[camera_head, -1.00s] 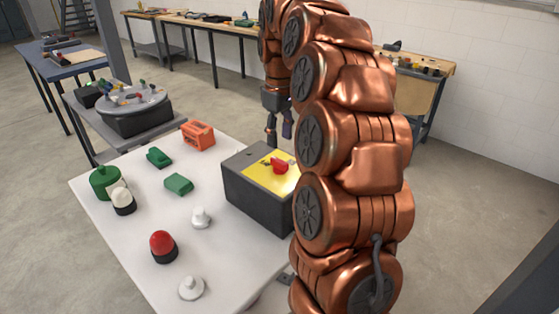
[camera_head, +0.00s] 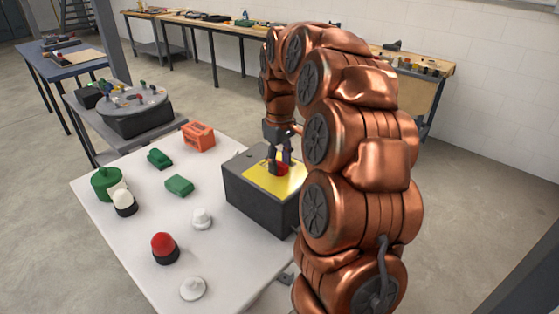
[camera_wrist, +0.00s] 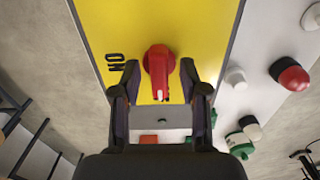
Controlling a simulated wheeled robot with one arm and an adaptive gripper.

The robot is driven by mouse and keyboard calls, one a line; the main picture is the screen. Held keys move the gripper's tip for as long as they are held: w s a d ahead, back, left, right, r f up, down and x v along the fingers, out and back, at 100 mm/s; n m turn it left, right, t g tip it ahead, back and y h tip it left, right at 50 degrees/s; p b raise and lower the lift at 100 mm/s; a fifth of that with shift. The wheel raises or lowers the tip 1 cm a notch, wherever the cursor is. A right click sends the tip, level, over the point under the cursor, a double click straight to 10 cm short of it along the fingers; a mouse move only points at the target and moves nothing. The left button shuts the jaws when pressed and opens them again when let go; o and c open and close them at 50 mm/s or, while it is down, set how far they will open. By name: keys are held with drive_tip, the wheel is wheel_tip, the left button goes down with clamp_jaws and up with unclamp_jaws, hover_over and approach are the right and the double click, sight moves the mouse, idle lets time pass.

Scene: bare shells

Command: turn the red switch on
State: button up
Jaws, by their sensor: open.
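The red switch (camera_wrist: 158,68) is a rotary knob on the yellow top plate (camera_wrist: 205,25) of a dark grey box (camera_head: 252,203). In the wrist view its handle runs nearly straight up and down, with a white mark at its lower end. Black letters "ON" (camera_wrist: 116,62) are printed left of the knob. My gripper (camera_wrist: 158,92) is open, its two fingers on either side of the knob's lower end. In the head view the red switch (camera_head: 282,169) shows just under the fingers (camera_head: 279,165) and is partly hidden. I cannot tell whether the fingers touch it.
The box stands on a white table (camera_head: 150,235). To its left lie an orange block (camera_head: 198,136), green blocks (camera_head: 179,185), a red dome button (camera_head: 163,248) and white knobs (camera_head: 201,219). A round grey turntable (camera_head: 133,105) stands behind.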

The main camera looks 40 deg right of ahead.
clamp_jaws()
idle(0.3)
drive_tip(key=shift+m+b, duration=0.3)
drive_tip(key=m+b, duration=0.2)
drive_tip(key=m, duration=0.1)
drive_tip(key=shift+f+m, duration=0.15)
drive_tip(key=shift+m, duration=0.15)
drive_tip(key=m+b, duration=0.2)
drive_tip(key=m, duration=0.2)
drive_tip(key=shift+m, duration=0.3)
drive_tip(key=m+b, duration=0.1)
drive_tip(key=m, duration=0.4)
drive_tip(key=shift+b, duration=0.35)
drive_tip(key=m, duration=0.4)
drive_tip(key=shift+m, duration=0.3)
